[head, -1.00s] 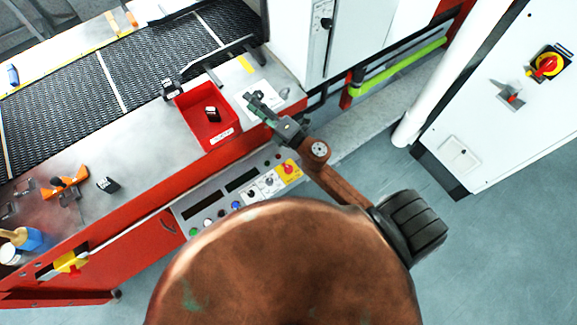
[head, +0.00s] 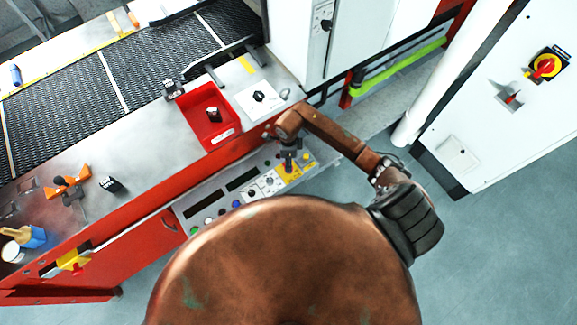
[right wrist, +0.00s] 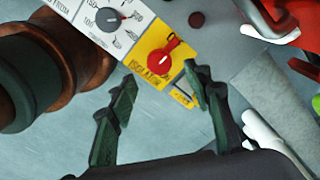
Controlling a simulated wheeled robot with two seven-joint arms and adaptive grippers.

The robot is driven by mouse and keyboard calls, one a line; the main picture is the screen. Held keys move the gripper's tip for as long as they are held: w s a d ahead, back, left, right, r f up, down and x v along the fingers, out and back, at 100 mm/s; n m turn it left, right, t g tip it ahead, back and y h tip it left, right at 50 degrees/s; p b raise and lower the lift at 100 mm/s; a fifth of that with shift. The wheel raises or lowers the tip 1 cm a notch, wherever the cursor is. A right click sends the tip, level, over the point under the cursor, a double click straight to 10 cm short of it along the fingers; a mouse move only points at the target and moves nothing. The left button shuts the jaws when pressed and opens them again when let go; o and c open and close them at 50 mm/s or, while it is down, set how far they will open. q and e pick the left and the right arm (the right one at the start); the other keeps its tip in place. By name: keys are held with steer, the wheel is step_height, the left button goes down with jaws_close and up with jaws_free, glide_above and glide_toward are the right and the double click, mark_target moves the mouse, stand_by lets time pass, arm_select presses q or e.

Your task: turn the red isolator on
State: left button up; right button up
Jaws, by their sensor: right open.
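The red isolator (right wrist: 160,60) is a round red knob with a short handle, on a yellow plate (right wrist: 147,72) marked ISOLATOR. In the right wrist view its handle points up and to the right. My right gripper (right wrist: 160,73) is open, its two dark green fingers apart, with the knob beyond and between the tips. I see no contact. In the head view my right gripper (head: 288,165) points down over the yellow end of the control panel (head: 212,199) and hides the knob. My left gripper is not in view.
Beside the isolator is a dark selector knob (right wrist: 108,19). A red tray (head: 197,108) and a white plate with a black knob (head: 244,103) lie on the bench behind. A white cabinet at right carries another red-and-yellow switch (head: 545,66).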

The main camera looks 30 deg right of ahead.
step_height(320, 180, down, 6)
steer(key=shift+f, duration=0.1)
stand_by(0.4)
steer(key=c, duration=1.1)
